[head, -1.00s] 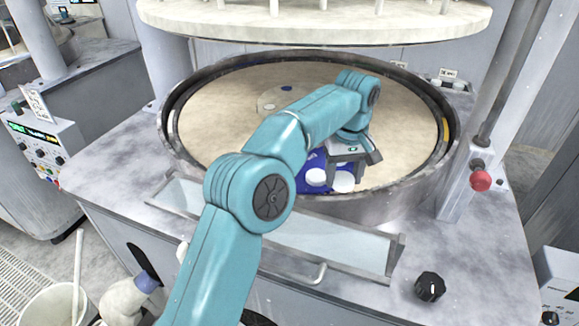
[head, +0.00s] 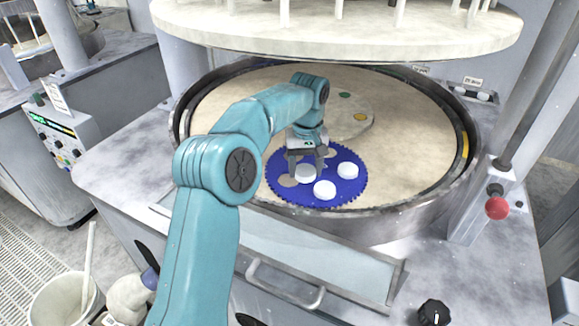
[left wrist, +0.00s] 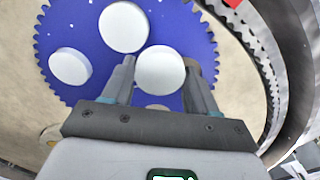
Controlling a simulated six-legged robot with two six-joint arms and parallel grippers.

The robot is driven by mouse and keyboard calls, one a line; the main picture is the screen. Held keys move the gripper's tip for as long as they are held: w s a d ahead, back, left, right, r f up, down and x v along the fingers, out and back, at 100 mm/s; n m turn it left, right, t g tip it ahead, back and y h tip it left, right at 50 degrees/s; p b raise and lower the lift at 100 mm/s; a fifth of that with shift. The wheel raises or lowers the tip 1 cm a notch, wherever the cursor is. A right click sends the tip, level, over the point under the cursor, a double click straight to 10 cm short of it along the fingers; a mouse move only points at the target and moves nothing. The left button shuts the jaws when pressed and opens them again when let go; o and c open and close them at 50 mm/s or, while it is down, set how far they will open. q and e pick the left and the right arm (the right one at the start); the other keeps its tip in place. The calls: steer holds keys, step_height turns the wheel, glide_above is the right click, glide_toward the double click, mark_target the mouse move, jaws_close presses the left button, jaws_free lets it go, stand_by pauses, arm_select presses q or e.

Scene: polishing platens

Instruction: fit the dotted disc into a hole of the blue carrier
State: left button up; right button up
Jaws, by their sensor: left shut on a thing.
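The blue carrier (head: 350,190) is a toothed plate lying on the near part of the beige platen. My left gripper (head: 306,163) points down over its left half, shut on a white disc (head: 301,174). In the left wrist view the held disc (left wrist: 160,74) sits between the fingertips, over the blue carrier (left wrist: 92,42). I see no dots on it, and cannot tell whether it is in a hole or above one. Two other white discs (head: 325,190) (head: 348,171) are on the carrier. A beige hole (head: 288,180) shows left of the held disc. My right gripper is out of view.
A pale round plate (head: 352,128) with coloured dots lies on the platen (head: 410,130) behind the carrier. A raised metal rim (head: 425,210) surrounds the platen. A large upper plate (head: 330,35) hangs above the back.

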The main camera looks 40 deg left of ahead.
mark_target(288, 181)
arm_select(q)
steer(key=a, duration=0.1)
steer(key=s+a, duration=0.1)
steer(key=a, duration=0.1)
steer(key=a+p, duration=0.1)
steer(key=shift+s+a+r, duration=0.1)
steer(key=shift+s+a, duration=0.15)
steer(key=shift+a, duration=0.1)
step_height(288, 181, down, 3)
steer(key=shift+d+r+p, duration=0.1)
steer(key=shift+p, duration=0.3)
steer(key=shift+f, duration=0.45)
steer(key=shift+f, duration=0.15)
